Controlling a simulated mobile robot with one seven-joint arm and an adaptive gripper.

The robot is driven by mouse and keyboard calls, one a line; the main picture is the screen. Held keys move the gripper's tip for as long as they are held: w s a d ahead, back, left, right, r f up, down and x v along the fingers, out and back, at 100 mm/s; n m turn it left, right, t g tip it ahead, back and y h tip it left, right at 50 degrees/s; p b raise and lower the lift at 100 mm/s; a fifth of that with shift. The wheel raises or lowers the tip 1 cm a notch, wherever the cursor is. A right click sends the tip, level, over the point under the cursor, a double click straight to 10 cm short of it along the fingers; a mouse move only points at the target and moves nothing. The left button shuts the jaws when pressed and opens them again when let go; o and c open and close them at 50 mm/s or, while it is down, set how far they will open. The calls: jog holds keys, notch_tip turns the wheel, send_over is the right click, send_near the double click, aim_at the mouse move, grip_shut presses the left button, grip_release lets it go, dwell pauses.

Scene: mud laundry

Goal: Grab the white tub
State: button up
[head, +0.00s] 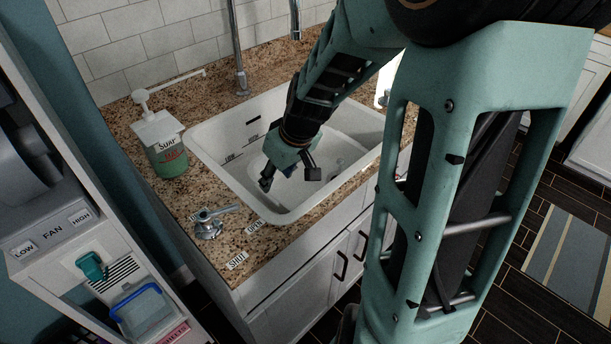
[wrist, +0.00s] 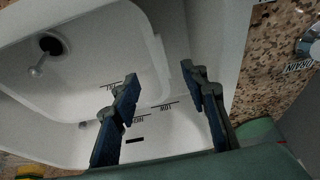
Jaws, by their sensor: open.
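The white tub (head: 350,147) sits inside the white sink (head: 215,150), partly hidden behind my arm in the head view. In the wrist view the tub (wrist: 150,45) fills the upper left, with its near wall and rim running down the picture. My gripper (head: 290,178) is open and empty, pointing down over the sink. In the wrist view my gripper (wrist: 158,73) has one finger on each side of the tub's rim in the picture. I cannot tell whether the fingers touch it or how deep they reach.
A soap dispenser (head: 165,145) stands on the granite counter left of the sink. A metal lever (head: 212,220) is at the counter's front left corner. A faucet (head: 240,70) rises behind the sink. A fan panel (head: 50,235) stands at the left.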

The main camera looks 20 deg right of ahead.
aim_at(270, 193)
jog(key=shift+w+b+x, duration=0.1)
jog(key=shift+b+x, duration=0.2)
jog(key=shift+x, duration=2)
jog(key=shift+w+b+x, duration=0.15)
jog(key=shift+b+x, duration=0.1)
jog(key=shift+x, duration=2.1)
jog(key=shift+f+b, duration=0.15)
jog(key=shift+b, duration=0.15)
jog(key=shift+c, duration=0.2)
grip_shut()
